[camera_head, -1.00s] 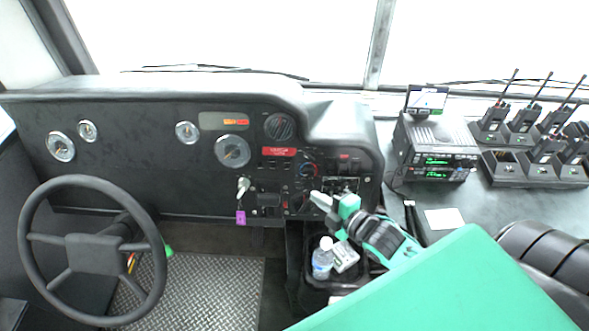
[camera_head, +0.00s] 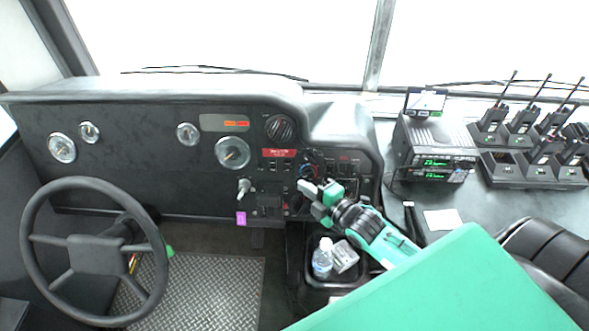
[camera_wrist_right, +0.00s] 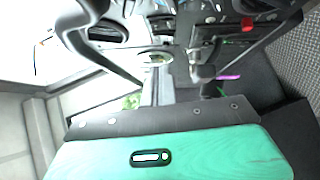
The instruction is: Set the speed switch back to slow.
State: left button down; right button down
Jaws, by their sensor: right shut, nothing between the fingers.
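The dashboard switch panel (camera_head: 271,182) has several small dark switches under a red label (camera_head: 280,153). I cannot tell which is the speed switch, nor its position; the lettering is too small. My right gripper (camera_head: 307,188) is in front of the panel's right part, below a round knob, and hides some controls there. Its pale fingers are shut and hold nothing. I cannot tell if they touch the panel. The right wrist view shows the dash sideways, with a red part (camera_wrist_right: 247,24) and a purple tag (camera_wrist_right: 228,77). My left gripper is out of view.
A key (camera_head: 243,186) with a purple tag (camera_head: 241,218) hangs left of my gripper. The steering wheel (camera_head: 93,182) is at the left. A bin (camera_head: 318,284) with a bottle (camera_head: 322,258) and a small white box (camera_head: 345,256) is below my forearm. Radios (camera_head: 436,160) stand at the right.

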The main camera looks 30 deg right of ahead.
aim_at(285, 164)
jog(key=shift+w+d+f+p, duration=0.1)
jog(key=shift+w+f+p, duration=0.2)
jog(key=shift+w, duration=1.05)
jog(key=shift+w+d+f+p, duration=0.1)
jog(key=shift+w+f+p, duration=0.15)
jog(key=shift+w, duration=1.1)
jog(key=shift+w+d+f+p, duration=0.1)
jog(key=shift+w+f+p, duration=0.15)
jog(key=shift+w, duration=1.1)
